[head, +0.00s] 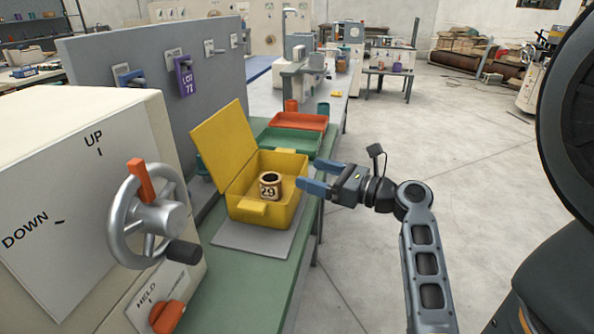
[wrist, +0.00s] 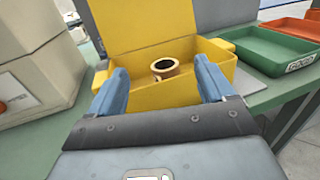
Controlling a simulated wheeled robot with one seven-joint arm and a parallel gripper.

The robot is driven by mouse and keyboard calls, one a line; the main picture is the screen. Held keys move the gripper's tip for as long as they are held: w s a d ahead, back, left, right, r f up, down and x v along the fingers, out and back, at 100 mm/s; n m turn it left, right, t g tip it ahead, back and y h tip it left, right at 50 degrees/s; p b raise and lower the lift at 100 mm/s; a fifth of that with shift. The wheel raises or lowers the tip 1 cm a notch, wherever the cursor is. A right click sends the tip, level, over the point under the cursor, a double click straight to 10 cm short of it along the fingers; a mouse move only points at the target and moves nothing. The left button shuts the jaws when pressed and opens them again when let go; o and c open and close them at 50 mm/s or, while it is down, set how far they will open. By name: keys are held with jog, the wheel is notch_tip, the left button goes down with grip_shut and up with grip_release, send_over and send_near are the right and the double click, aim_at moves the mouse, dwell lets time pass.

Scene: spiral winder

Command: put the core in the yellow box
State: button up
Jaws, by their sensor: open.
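The yellow box (head: 284,211) stands on a grey mat on the green bench, its lid raised at the back left. The core (head: 270,186), a short brown and cream ring marked with a number, is inside the box, upright with its dark hole facing up. My gripper (head: 312,176) is open and empty, just right of the box, its blue fingers pointing toward it. In the wrist view the core (wrist: 165,67) shows between and beyond the two fingers, inside the box (wrist: 150,95). The core's lower part is hidden by the box's front wall.
A green tray (head: 316,141) and a red tray (head: 325,122) lie behind the box. A grey panel with a purple tag (head: 184,76) rises at the left. A machine with a handwheel (head: 150,215) stands at front left. The floor at right is clear.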

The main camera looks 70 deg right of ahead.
jog(key=shift+s+a, duration=0.25)
jog(key=shift+s, duration=0.8)
